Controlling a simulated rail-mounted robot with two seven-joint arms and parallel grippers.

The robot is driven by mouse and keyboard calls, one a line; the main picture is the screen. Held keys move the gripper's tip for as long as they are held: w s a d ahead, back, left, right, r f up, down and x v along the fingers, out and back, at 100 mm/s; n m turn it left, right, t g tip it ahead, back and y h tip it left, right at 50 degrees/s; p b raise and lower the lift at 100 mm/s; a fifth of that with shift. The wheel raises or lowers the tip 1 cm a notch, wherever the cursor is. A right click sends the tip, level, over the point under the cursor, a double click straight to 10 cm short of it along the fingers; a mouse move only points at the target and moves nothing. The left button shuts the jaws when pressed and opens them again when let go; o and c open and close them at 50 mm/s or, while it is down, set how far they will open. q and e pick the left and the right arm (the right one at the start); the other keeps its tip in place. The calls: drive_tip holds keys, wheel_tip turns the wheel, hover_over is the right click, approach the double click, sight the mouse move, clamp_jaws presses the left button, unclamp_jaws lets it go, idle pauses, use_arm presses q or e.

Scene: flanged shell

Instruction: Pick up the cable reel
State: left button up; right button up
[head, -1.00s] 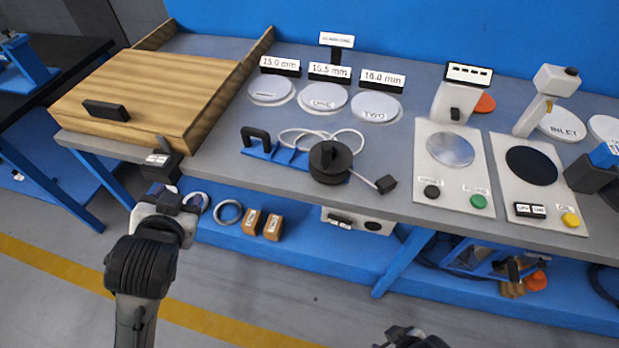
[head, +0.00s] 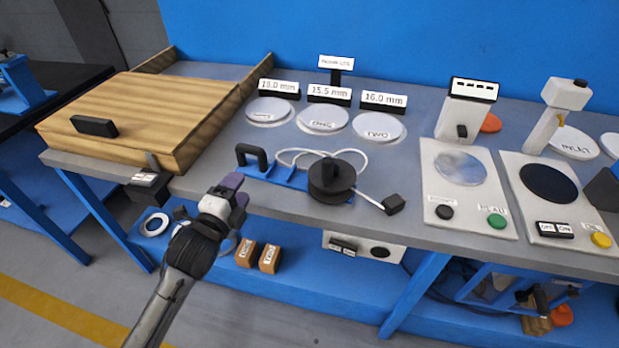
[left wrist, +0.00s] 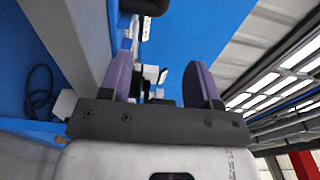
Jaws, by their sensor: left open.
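The cable reel (head: 332,182) is a black round reel with an upright knob on top, lying flat on the grey bench near its front edge. A white cable loops behind it and runs right to a black plug (head: 393,204). My left gripper (head: 232,188) is in front of the bench edge, left of the reel and apart from it. Its purple fingers (left wrist: 161,82) are spread with nothing held between them. In the left wrist view I cannot clearly make out the reel. My right gripper is not in view.
A blue bracket with a black handle (head: 252,157) lies left of the reel. A wooden board (head: 150,110) fills the bench's left side. Labelled discs (head: 378,127) lie behind, and a white panel with buttons (head: 462,190) is to the right. A lower shelf holds small boxes (head: 269,258).

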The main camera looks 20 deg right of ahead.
sight(263, 155)
use_arm(q)
drive_tip(key=b+x, duration=0.3)
drive_tip(key=x, duration=0.4)
drive_tip(key=shift+w+d, duration=0.15)
drive_tip(key=shift+d, duration=0.1)
drive_tip(key=b+x, duration=0.3)
drive_tip(key=shift+w+d+f, duration=0.2)
drive_tip(key=shift+d, duration=0.1)
drive_tip(key=shift+b+x, duration=0.45)
drive_tip(key=shift+x, duration=0.35)
drive_tip(key=shift+r, duration=0.15)
drive_tip(key=shift+c, duration=0.2)
clamp_jaws()
drive_tip(key=shift+r, duration=0.15)
